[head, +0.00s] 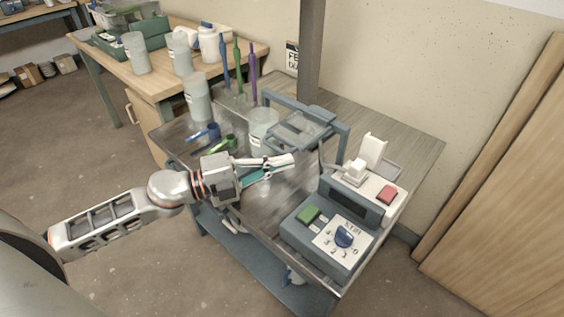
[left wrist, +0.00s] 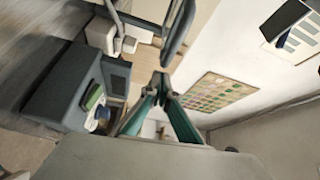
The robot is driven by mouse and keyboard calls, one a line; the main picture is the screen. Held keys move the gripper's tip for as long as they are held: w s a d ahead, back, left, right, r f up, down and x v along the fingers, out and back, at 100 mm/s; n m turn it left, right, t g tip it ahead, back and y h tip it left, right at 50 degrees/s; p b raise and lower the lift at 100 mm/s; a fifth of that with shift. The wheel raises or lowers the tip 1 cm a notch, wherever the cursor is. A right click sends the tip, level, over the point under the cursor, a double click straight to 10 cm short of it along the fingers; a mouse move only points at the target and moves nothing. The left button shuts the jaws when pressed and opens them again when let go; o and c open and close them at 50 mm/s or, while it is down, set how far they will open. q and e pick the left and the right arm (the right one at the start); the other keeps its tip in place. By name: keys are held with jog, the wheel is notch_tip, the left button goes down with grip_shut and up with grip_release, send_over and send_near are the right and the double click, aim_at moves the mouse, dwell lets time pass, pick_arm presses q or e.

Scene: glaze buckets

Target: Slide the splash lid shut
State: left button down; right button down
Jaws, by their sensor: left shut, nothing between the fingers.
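The splash lid (head: 300,129) looks like a flat, partly see-through grey panel in a grey-blue frame (head: 333,127) over the metal-topped bench. A pale bucket (head: 263,125) stands just left of it, and I cannot tell how much of its mouth the lid covers. My left gripper (head: 286,163) is shut and empty, in front of the lid and apart from it in the head view. In the left wrist view its fingertips (left wrist: 160,84) meet, and a dark frame part (left wrist: 180,27), perhaps of the lid, shows beyond them. My right gripper is not in view.
A control box (head: 329,236) with a green button, red button and blue dial stands right of my gripper. Blue and green clamp-like tools (head: 222,143) lie at the left. A grey post (head: 311,50) rises behind. The bench top (head: 262,203) is clear before the gripper.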

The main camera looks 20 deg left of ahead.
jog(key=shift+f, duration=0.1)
